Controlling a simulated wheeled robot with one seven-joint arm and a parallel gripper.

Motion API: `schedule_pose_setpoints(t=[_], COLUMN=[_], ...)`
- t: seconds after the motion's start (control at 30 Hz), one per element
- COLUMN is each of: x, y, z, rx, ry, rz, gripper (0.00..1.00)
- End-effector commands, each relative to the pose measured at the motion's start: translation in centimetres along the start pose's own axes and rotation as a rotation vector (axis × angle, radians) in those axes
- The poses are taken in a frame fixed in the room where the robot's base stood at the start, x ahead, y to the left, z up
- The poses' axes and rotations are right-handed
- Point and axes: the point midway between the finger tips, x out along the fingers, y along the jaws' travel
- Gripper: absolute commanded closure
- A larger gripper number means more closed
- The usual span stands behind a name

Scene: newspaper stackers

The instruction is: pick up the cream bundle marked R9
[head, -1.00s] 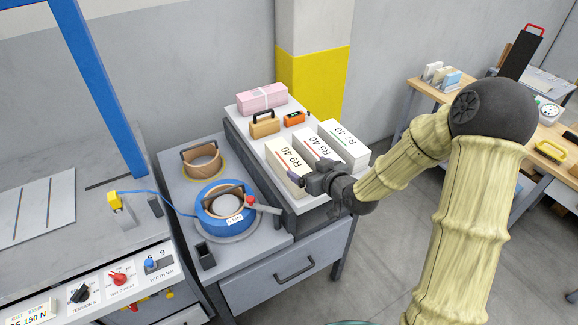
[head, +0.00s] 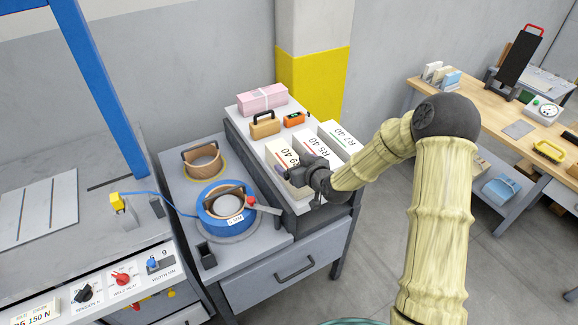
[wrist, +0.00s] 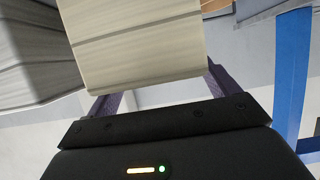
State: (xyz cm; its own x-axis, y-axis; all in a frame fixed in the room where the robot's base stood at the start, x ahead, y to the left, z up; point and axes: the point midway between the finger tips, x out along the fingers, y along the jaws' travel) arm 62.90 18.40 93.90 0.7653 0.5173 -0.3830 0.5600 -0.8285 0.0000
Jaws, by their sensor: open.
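The cream bundle marked R9 (head: 282,153) lies on the light top of the stand, leftmost of three bundles in a row. My gripper (head: 298,177) is at its near end and covers part of it in the head view. In the wrist view the cream bundle's end (wrist: 135,40) fills the upper middle. My open gripper (wrist: 158,85) has one purple finger toward each side of that end. I cannot tell whether the fingers touch it.
The R5 bundle (head: 312,145) and R7 bundle (head: 340,134) lie close on the right. A pink bundle (head: 263,98), a tan block with a handle (head: 265,127) and an orange device (head: 294,119) sit behind. A blue strap coil (head: 212,211) stands left on a lower surface.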

Motion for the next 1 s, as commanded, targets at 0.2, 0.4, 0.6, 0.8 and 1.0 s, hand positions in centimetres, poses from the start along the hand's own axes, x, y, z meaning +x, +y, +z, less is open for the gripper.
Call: schedule_pose_setpoints(t=[0.2, 0.4, 0.6, 0.8, 1.0], x=[1.9, 1.9, 1.9, 1.9, 1.9], y=[0.0, 0.0, 0.0, 0.0, 0.0], z=[0.0, 0.0, 0.0, 0.0, 0.0], rx=[0.001, 0.0, 0.0, 0.0, 0.0], ry=[-0.001, -0.001, 0.0, 0.0, 0.0], rz=[0.0, 0.0, 0.0, 0.0, 0.0], gripper=[0.13, 0.13, 0.13, 0.32, 0.72])
